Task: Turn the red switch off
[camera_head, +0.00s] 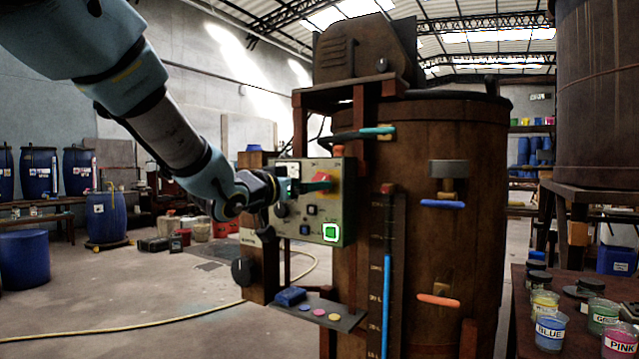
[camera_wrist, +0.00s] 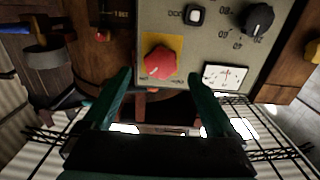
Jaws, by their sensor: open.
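The red switch (camera_head: 321,176) is a rotary knob on a yellow plate, on the front of a grey control box (camera_head: 345,205) by a wooden vat. In the wrist view the red switch (camera_wrist: 160,62) shows whole, with a pale mark on its face. My gripper (camera_head: 297,187) is in front of the box, with a teal finger partly covering the switch in the head view. In the wrist view my gripper (camera_wrist: 160,76) is open, its two teal fingers to either side of the switch's lower part. I cannot tell whether they touch it.
A lit green button (camera_head: 330,232) sits low on the box. A black knob (camera_wrist: 259,18) and a white dial (camera_wrist: 225,77) are near the switch. A small shelf (camera_head: 345,322) with coloured discs juts out below. The wooden vat (camera_head: 470,270) stands right of the box.

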